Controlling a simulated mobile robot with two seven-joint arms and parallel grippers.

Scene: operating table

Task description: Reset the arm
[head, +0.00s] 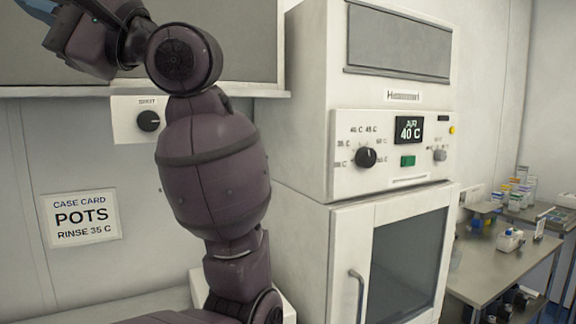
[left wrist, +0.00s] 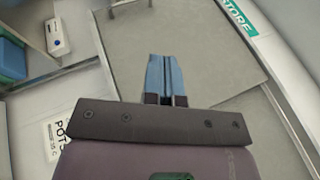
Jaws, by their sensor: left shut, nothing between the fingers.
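My left arm, dark purple, rises through the left half of the head view and bends at the top toward the upper left. The blue fingers of my left gripper (head: 38,9) show at the top left corner, partly cut off by the frame edge. In the left wrist view the left gripper (left wrist: 163,62) has its two blue fingers together, with nothing between them. It points toward a plain grey panel (left wrist: 215,45). My right gripper is in neither view.
A white warming cabinet (head: 390,155) with knobs and a 40 C display stands right of the arm. A dial box (head: 125,125) and a POTS card (head: 82,217) are on the wall. Steel tables (head: 490,265) with bottles stand at right. A blue box (left wrist: 12,58) is at left.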

